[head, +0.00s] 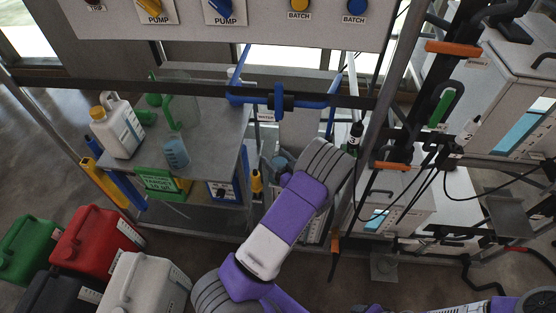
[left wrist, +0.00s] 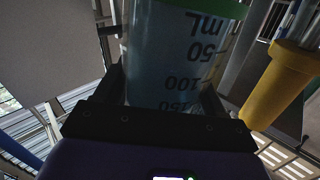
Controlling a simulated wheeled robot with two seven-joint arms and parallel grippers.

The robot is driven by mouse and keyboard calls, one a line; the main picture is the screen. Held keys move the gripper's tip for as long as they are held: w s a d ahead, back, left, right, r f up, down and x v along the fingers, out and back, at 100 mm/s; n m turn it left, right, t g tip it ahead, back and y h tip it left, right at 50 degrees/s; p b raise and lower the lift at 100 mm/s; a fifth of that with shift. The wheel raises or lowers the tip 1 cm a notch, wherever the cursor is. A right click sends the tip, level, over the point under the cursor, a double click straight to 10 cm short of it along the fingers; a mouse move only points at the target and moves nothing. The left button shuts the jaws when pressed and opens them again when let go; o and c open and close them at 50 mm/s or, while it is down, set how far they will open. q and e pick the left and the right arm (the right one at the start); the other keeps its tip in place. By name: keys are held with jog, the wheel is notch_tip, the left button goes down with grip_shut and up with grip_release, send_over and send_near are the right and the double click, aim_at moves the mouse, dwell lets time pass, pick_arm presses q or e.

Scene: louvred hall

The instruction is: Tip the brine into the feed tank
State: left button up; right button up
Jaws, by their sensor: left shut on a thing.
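My left gripper (left wrist: 160,92) is shut on a clear measuring vessel (left wrist: 165,60) with black mL marks, a green rim and bluish liquid inside. In the left wrist view the vessel fills the space between the fingers. In the head view my left arm reaches up the middle and mostly hides its own gripper. White tanks with blue level windows stand at right, one upper (head: 480,100) and one lower (head: 405,200); I cannot tell which is the feed tank. My right gripper is out of view.
A grey bench (head: 215,130) at left holds a white jug (head: 117,127), a clear vessel with green parts (head: 182,110) and a small blue-tinted beaker (head: 175,152). A red canister (head: 95,240) and others stand below. A blue bar (head: 250,100), frame posts and hanging cables crowd the middle.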

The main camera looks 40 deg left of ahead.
pick_arm(q)
jog(key=shift+w+d+f+m, duration=0.15)
jog(key=shift+w+f+m, duration=0.15)
jog(key=shift+m, duration=0.4)
jog(key=m, duration=0.1)
jog(key=f+m, duration=0.1)
jog(key=shift+m+p, duration=0.3)
jog(key=shift+f+m, duration=0.15)
jog(key=shift+m, duration=0.25)
jog(key=shift+m+p, duration=0.8)
jog(key=shift+m, duration=0.1)
jog(key=shift+f+m, duration=0.15)
jog(key=shift+m, duration=0.65)
jog(key=shift+f, duration=0.1)
